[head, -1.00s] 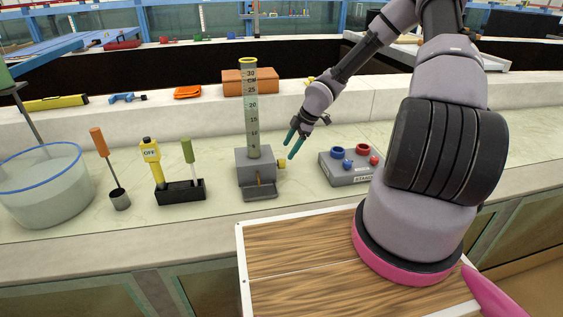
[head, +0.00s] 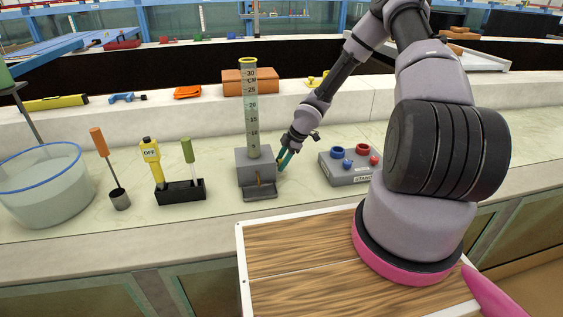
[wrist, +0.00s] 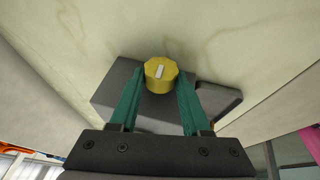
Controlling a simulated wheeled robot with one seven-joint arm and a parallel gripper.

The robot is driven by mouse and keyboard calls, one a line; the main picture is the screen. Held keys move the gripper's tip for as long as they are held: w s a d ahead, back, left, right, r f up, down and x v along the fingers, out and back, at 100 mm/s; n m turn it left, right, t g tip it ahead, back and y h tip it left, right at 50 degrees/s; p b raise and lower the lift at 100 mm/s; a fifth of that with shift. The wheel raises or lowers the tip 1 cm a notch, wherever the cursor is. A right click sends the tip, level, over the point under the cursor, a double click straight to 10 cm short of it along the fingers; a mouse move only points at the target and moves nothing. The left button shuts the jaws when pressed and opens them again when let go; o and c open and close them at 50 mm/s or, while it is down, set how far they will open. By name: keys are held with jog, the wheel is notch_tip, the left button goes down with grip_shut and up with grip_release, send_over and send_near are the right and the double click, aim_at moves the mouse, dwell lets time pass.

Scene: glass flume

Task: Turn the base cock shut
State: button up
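The base cock is a yellow knob (wrist: 161,75) with a pale bar mark on its face. It sits on the right side of the grey base block (head: 255,170) under the upright graduated tube (head: 251,110). My gripper (head: 281,165) is at that side of the block. In the wrist view, its two green fingers (wrist: 161,88) flank the knob closely, one on each side, with no clear gap. They look shut on it. In the head view the fingers mostly hide the knob.
A grey box with blue and red knobs (head: 350,166) stands right of the block. To the left are a dark holder (head: 180,192) with a yellow OFF tool, a cup with an orange-handled tool (head: 119,199), and a water basin (head: 45,190). A brick (head: 248,83) lies behind.

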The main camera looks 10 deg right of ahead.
jog(key=shift+w+g, duration=0.15)
jog(key=shift+g, duration=0.35)
grip_shut()
jog(key=g, duration=0.3)
jog(key=shift+w+a+m, duration=0.1)
jog(key=shift+w+m, duration=0.2)
jog(key=shift+m, duration=0.1)
jog(key=g, duration=0.3)
jog(key=shift+w+m+g, duration=0.25)
jog(key=shift+m+g, duration=0.05)
jog(key=shift+m, duration=0.1)
jog(key=g, duration=0.3)
jog(key=shift+w+f+m, duration=0.15)
jog(key=shift+f+m, duration=0.15)
jog(key=shift+m, duration=0.1)
jog(key=shift+f+m+g+y, duration=0.15)
jog(key=shift+m+g+y, duration=0.25)
jog(key=shift+g, duration=1.5)
jog(key=o, duration=1.2)
grip_release()
jog(key=shift+c, duration=0.2)
